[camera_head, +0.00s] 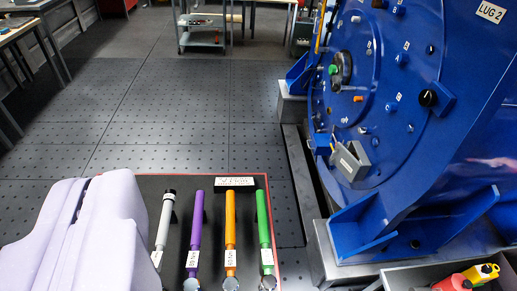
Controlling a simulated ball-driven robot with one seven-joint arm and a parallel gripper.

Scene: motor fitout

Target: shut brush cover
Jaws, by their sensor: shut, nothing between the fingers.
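The big blue round motor end (385,75) stands at the right, with coloured knobs and small labels. A grey box-like piece with a pale label, which looks like the brush cover (352,160), sits low on its face. It juts out at a tilt, so it looks open, but its hinge and the inside behind it are not clear. My pale lavender gripper (95,215) is at the lower left, seen from behind, well apart from the cover. Its two parts lie close together and nothing shows between them.
A black, red-edged tray (240,200) at bottom centre holds white, purple, orange and green labelled tools. Red and yellow items (481,273) lie in a box at lower right. A grey cart (203,33) stands far back. Dark tiled floor (180,110) is clear mid-left.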

